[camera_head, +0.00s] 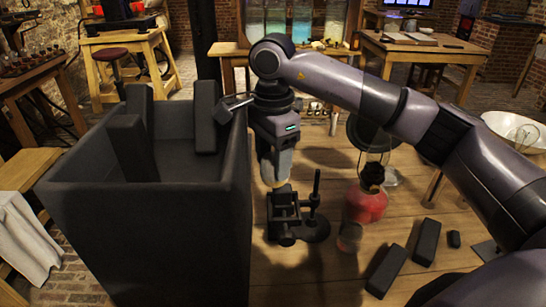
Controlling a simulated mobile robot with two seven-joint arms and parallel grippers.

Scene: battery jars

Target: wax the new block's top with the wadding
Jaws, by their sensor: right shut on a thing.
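My right gripper (275,173) points straight down from the right arm, just right of the big dark box. It is shut on a small pale yellowish thing, which looks like the wadding; the fingers hide much of it. Right below it stands a black clamp-like fixture (284,218) with an upright post. Whether the pale thing touches a block top there cannot be told. Two dark oblong blocks, one nearer (386,271) and one farther (427,242), lie on the bench at the right. I cannot tell which block is the new one. My left gripper is not in view.
The tall dark box (160,245) fills the left, with dark slabs (130,147) standing in it. A red-filled glass flask (366,203) and a small glass (350,237) stand right of the fixture.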

